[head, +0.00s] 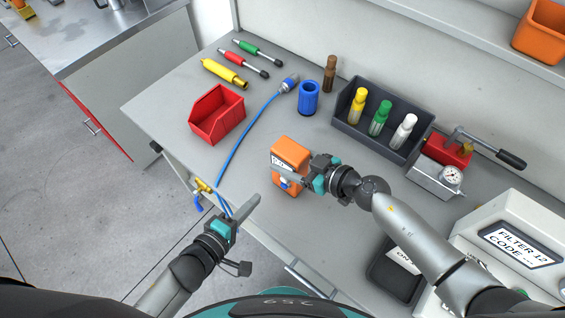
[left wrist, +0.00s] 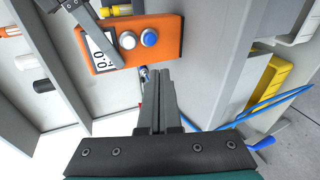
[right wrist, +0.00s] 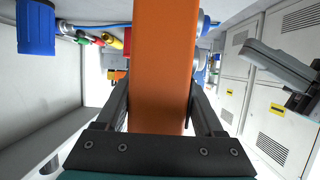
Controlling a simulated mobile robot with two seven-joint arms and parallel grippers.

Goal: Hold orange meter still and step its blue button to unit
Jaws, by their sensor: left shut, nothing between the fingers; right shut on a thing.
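The orange meter (head: 291,152) is on the bench near its front edge, with a display and buttons on its face. In the left wrist view the meter (left wrist: 165,52) shows its display (left wrist: 104,48), partly hidden by a gripper finger, a white button (left wrist: 128,40) and a blue button (left wrist: 149,37). My right gripper (head: 278,174) is shut on the meter's body; the right wrist view shows the meter (right wrist: 163,70) between its fingers. My left gripper (head: 252,204) is shut and empty, in front of the meter and apart from it. Its closed fingertips (left wrist: 158,75) point toward the button side.
A red bin (head: 217,113), a blue cylinder (head: 309,97) and a blue hose (head: 247,134) lie behind. A dark tray (head: 352,133) holds yellow, green and white bottles. A gauge device (head: 440,178) stands right. A valve with a blue handle (head: 198,203) is at the front edge.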

